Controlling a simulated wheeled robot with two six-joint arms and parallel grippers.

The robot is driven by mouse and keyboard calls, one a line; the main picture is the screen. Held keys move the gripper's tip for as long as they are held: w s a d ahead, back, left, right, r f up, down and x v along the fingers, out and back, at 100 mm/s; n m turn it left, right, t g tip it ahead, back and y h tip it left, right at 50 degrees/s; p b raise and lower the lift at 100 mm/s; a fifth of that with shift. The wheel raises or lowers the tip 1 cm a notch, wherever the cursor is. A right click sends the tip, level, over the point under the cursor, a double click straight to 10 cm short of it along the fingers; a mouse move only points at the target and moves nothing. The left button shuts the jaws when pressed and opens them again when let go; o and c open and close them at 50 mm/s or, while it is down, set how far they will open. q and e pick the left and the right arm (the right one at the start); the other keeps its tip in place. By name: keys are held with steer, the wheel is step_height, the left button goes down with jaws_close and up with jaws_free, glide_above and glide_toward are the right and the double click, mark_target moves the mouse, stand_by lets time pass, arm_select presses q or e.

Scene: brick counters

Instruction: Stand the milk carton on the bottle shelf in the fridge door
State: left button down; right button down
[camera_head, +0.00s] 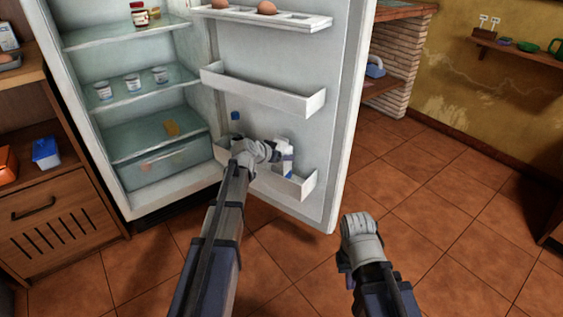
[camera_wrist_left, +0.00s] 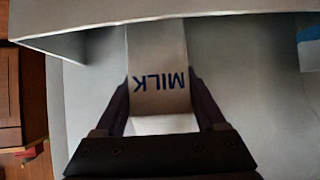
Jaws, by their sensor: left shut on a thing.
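The white milk carton (camera_head: 287,163) with blue markings is at the lowest door shelf (camera_head: 296,187), the bottle shelf, of the open fridge door. My left gripper (camera_head: 270,152) is shut on it. In the left wrist view the carton (camera_wrist_left: 158,62) shows the word MILK between the two fingers. Its far end passes behind the white shelf wall (camera_wrist_left: 75,38). I cannot tell whether its base touches the shelf floor. My right gripper (camera_head: 361,236) hangs over the floor, away from the fridge; its fingers are not clear.
An empty middle door shelf (camera_head: 262,93) is above, and an egg rack (camera_head: 290,17) above that. Fridge shelves (camera_head: 152,91) hold small cups. The floor to the right is clear.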

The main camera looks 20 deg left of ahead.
arm_select(q)
steer(key=shift+f, duration=0.2)
steer(key=shift+f, duration=0.2)
jaws_free()
steer(key=p+v, duration=0.7)
steer(key=v, duration=0.5)
steer(key=shift+r, duration=0.25)
